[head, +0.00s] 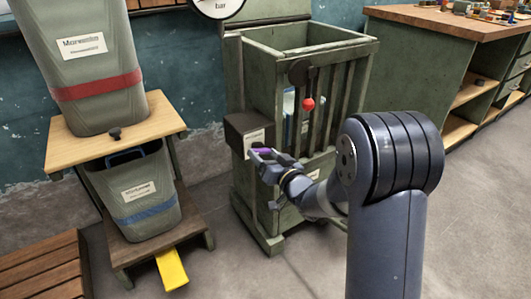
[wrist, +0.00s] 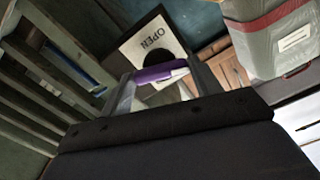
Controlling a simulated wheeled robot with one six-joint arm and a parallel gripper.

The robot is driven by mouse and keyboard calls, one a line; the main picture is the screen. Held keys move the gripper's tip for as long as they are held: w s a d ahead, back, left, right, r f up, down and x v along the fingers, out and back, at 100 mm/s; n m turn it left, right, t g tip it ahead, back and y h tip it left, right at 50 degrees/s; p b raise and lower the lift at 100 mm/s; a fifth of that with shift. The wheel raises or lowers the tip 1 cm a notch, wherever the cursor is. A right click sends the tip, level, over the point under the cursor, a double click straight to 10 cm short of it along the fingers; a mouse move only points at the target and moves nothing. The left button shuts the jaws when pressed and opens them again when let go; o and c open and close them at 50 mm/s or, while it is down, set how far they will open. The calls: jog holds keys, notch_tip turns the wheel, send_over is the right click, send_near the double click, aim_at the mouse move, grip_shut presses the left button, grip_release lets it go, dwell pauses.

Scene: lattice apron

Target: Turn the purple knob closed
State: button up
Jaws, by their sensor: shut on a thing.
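The purple knob (wrist: 160,72) is a bar on a dark round hub in the wrist view. Behind it is a white label plate (wrist: 145,45) that reads "OPEN". My gripper (wrist: 158,80) has its two fingers on either end of the purple knob and is shut on it. In the head view the purple knob (head: 262,151) shows as a small patch at my gripper (head: 266,158), in front of a dark box on the left post of the green slatted crate (head: 350,45). The knob's far side is hidden.
Left stand two bins (head: 118,50) with a wooden shelf (head: 65,150) and a yellow pedal (head: 171,269). A workbench (head: 450,22) is at right. Floor at lower right is clear.

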jog(key=m+p, duration=0.3)
jog(key=m, duration=0.4)
jog(key=shift+r, duration=0.1)
jog(key=m+p, duration=0.1)
jog(key=m, duration=0.3)
jog(key=shift+p, duration=0.35)
jog(key=shift+m+p, duration=0.55)
jog(key=shift+m, duration=0.95)
jog(key=o, duration=1)
jog(key=p+v, duration=0.1)
jog(key=v, duration=0.9)
jog(key=shift+s+d+p, duration=0.25)
jog(key=shift+s+p, duration=0.05)
jog(key=shift+s, duration=0.05)
